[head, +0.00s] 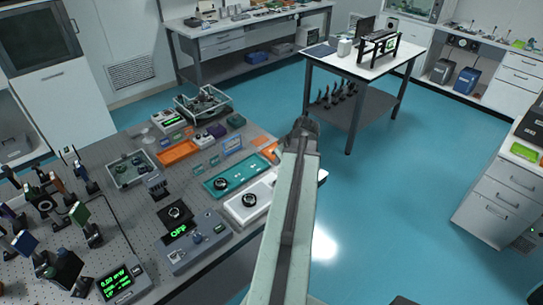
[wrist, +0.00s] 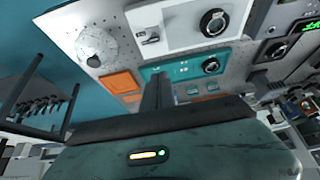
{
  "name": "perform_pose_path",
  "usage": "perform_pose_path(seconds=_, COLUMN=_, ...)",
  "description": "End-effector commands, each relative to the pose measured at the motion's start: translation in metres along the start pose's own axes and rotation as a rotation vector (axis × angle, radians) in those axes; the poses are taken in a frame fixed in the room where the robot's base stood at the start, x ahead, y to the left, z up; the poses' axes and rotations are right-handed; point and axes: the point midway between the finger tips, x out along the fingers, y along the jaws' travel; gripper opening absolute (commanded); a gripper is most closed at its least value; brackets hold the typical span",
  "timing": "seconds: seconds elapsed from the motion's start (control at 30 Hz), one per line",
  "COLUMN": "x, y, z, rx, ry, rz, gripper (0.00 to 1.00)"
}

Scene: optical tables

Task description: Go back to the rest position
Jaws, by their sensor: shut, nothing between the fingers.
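My arm reaches up through the middle of the head view, over the right edge of the optical table (head: 105,165). Its far end is the dark tip near the table's right corner, and the finger detail is not clear there. In the wrist view my gripper (wrist: 158,90) shows as dark fingers, shut and empty. Past them lie a teal tray (wrist: 185,70) with a round black knob part, a white panel (wrist: 180,25) with a knob, and an orange tray (wrist: 121,83). The teal tray also shows in the head view (head: 221,186), left of my arm.
A grey controller (head: 195,243) reading OFF and a green-lit meter (head: 118,281) stand near the table's front edge. Optics mounts crowd its left. A white-topped table (head: 340,65) stands beyond my arm. Drawers (head: 500,195) stand at right. Blue floor (head: 400,190) between is clear.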

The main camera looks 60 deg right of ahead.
Motion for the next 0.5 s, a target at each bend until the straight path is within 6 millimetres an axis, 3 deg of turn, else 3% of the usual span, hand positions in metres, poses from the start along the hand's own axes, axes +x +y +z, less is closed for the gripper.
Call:
perform_pose_path(seconds=0.03, x=-0.0143, y=-0.0012, z=0.0012, rx=0.001, ry=0.000, rz=0.000, gripper=0.00)
perform_pose_path(seconds=0.1, x=-0.0202, y=-0.0008, z=0.0051, rx=0.002, ry=0.000, rz=-0.001, gripper=0.00)
perform_pose_path(seconds=0.5, x=-0.0201, y=-0.0006, z=0.0079, rx=-0.001, ry=0.000, rz=-0.002, gripper=0.00)
